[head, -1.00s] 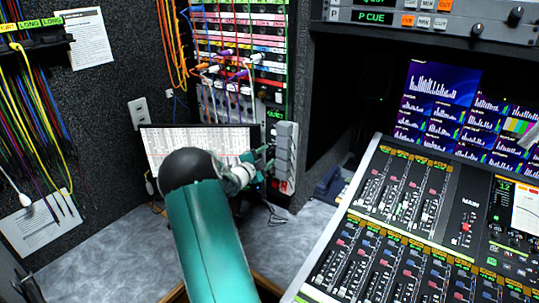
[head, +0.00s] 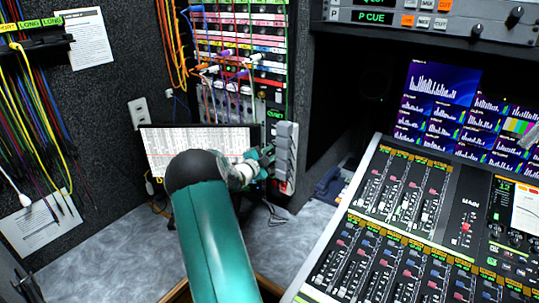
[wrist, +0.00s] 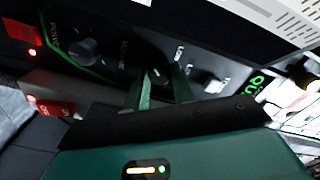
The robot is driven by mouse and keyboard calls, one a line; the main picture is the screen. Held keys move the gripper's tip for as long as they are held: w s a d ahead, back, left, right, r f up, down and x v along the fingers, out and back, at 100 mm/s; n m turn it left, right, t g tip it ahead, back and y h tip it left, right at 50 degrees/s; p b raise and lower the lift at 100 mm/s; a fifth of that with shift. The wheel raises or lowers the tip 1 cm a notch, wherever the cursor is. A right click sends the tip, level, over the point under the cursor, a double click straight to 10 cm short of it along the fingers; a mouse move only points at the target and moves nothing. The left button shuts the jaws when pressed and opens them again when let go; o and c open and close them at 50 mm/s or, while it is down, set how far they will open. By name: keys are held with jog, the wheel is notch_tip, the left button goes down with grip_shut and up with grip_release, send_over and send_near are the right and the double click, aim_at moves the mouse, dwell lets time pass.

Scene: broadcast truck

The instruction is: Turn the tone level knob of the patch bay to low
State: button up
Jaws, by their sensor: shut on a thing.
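The patch bay (head: 238,62) is a tall rack with coloured strips and plugged cords, behind my arm in the head view. In the wrist view, my gripper (wrist: 161,88) has its two green fingers against a dark panel (wrist: 112,68). The fingers are shut on a small dark knob (wrist: 159,73), mostly hidden between them. I take this for the tone level knob; its label and pointer are too blurred to read surely. In the head view my gripper (head: 264,154) is at the lower right of the rack, and the knob is hidden there.
Another round knob (wrist: 85,50) sits left of the held one, by a "POWER" label and a red light (wrist: 32,51). A pale switch (wrist: 213,85) is to the right. A grey box (head: 286,150) stands close beside my gripper. A mixing console (head: 400,225) fills the right.

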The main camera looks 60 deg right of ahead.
jog(key=shift+n, duration=0.3)
jog(key=n, duration=0.4)
jog(key=shift+w+n, duration=0.1)
jog(key=shift+n, duration=2)
jog(key=o, duration=1)
jog(key=shift+a, duration=0.1)
jog(key=a, duration=0.4)
jog(key=w+a, duration=0.1)
jog(key=a, duration=0.4)
jog(key=w+a, duration=0.1)
jog(key=a, duration=0.3)
jog(key=shift+a, duration=0.25)
